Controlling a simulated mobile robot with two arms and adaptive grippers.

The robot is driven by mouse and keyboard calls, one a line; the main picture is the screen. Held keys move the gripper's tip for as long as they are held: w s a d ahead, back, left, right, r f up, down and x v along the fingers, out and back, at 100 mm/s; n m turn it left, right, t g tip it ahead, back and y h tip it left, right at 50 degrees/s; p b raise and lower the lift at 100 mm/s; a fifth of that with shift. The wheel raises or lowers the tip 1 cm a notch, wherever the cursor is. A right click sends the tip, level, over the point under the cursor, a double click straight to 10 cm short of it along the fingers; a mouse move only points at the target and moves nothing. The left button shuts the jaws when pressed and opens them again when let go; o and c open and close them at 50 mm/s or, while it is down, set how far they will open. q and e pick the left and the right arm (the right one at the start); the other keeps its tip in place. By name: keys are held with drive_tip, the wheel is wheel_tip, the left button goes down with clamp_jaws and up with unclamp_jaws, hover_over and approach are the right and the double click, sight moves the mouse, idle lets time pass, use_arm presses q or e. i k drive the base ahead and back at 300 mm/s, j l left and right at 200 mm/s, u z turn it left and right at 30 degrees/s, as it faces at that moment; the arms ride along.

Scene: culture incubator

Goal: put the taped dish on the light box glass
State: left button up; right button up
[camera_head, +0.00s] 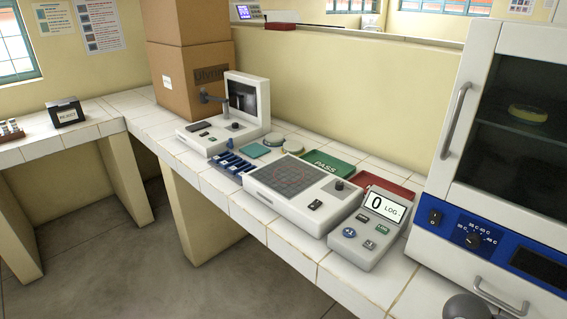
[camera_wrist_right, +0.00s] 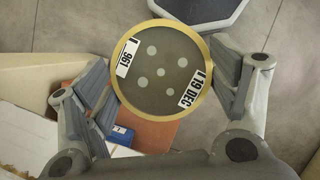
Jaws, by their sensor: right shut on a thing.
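The taped dish (camera_wrist_right: 160,72) is round, with a tan band around its rim and several pale spots inside. It carries two white labels, reading "961" and "19 DEC". My right gripper (camera_wrist_right: 166,80) is shut on it, with a finger on either side of the rim. The dish is clear of any surface in the right wrist view. The light box (camera_head: 262,199) stands on the tiled bench in the head view; its dark glass (camera_head: 292,176) shows a faint grid and nothing on it. My left gripper is not in view.
A counter with a "0" display (camera_head: 367,240) stands right of the light box. Behind are a green PASS tray (camera_head: 330,164) and a red tray (camera_head: 385,188). A blue rack (camera_head: 230,166) is to the left. The incubator (camera_head: 500,205) at right holds another dish (camera_head: 528,114).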

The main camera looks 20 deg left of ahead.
sight(288, 175)
drive_tip(key=i+j+z, duration=0.1)
drive_tip(key=j, duration=0.4)
drive_tip(key=i+j+z, duration=0.1)
drive_tip(key=j, duration=0.4)
drive_tip(key=i+j+z, duration=0.1)
drive_tip(key=j, duration=0.4)
drive_tip(key=i+j+z, duration=0.1)
drive_tip(key=j, duration=0.4)
drive_tip(key=i, duration=0.1)
